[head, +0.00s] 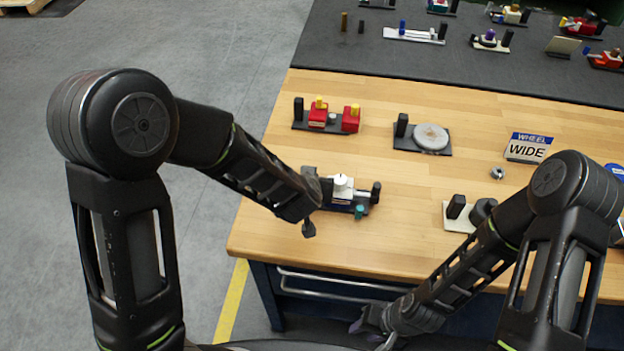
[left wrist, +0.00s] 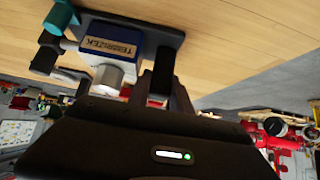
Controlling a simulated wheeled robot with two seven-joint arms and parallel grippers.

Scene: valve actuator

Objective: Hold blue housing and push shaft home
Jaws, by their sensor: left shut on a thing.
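The blue housing (head: 324,199) sits on a dark base plate (head: 309,171) near the table's left front, with a white part (head: 343,183) on top. In the left wrist view the housing (left wrist: 119,42) shows a lettered label, and a short grey shaft (left wrist: 70,45) sticks out of its side. A teal piece (head: 359,211) is near the shaft's end; it also shows in the left wrist view (left wrist: 62,17). My right gripper (head: 370,335) appears open and empty, low before the table's front edge.
A black upright block (head: 375,191) stands at the plate's right end. Behind are a red assembly (head: 318,113) and a grey disc (head: 431,137) on plates. A white plate (head: 457,222) with black parts and a "WHEEL WIDE" sign (head: 528,147) are to the right.

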